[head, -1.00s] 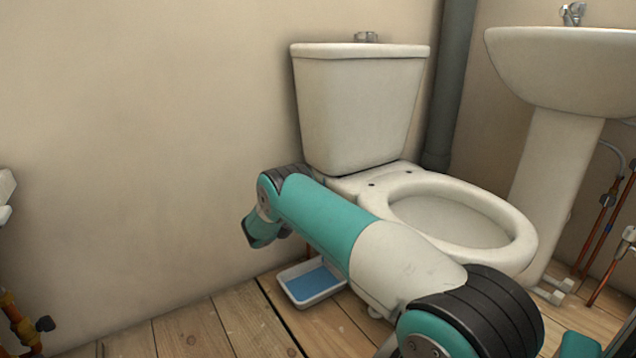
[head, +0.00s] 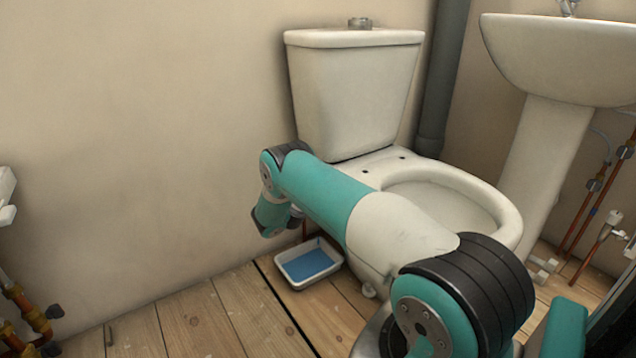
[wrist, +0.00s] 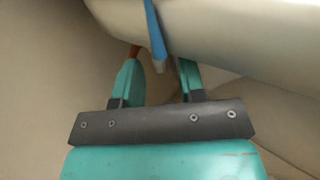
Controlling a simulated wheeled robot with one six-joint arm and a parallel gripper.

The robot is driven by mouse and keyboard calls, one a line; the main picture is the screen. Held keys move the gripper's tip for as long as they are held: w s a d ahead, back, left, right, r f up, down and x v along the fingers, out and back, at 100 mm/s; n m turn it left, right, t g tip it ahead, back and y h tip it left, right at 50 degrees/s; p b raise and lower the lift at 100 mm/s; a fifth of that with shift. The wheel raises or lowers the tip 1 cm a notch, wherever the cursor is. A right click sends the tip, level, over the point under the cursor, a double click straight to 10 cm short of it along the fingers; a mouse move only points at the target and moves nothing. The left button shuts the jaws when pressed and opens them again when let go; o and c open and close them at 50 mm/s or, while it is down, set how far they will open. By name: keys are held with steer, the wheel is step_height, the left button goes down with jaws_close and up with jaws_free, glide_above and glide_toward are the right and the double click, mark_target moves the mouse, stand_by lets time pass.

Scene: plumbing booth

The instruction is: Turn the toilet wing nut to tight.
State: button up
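The white toilet stands against the wall, with its cistern (head: 358,95) above the bowl (head: 440,200). In the head view my wrist hangs left of and below the cistern, and my fingertips are hidden. In the wrist view my gripper (wrist: 158,75) is open, with two teal fingers apart below a pale ceramic surface (wrist: 225,35). A blue strip (wrist: 154,30) hangs toward the gap between the fingers and ends in a small pale piece (wrist: 159,66). I cannot tell whether that piece is the wing nut; no wing nut shows clearly. I see no contact with the fingers.
A white tray (head: 290,284) with a blue inside lies on the wooden floor below my wrist. A copper-coloured pipe (wrist: 135,50) shows beside the left finger. A basin (head: 560,60) stands at the right, and pipework (head: 25,315) is at the lower left. The left wall is bare.

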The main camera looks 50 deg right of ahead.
steer(key=p+v, duration=1.7)
steer(key=p, duration=0.5)
steer(key=shift+a, duration=0.15)
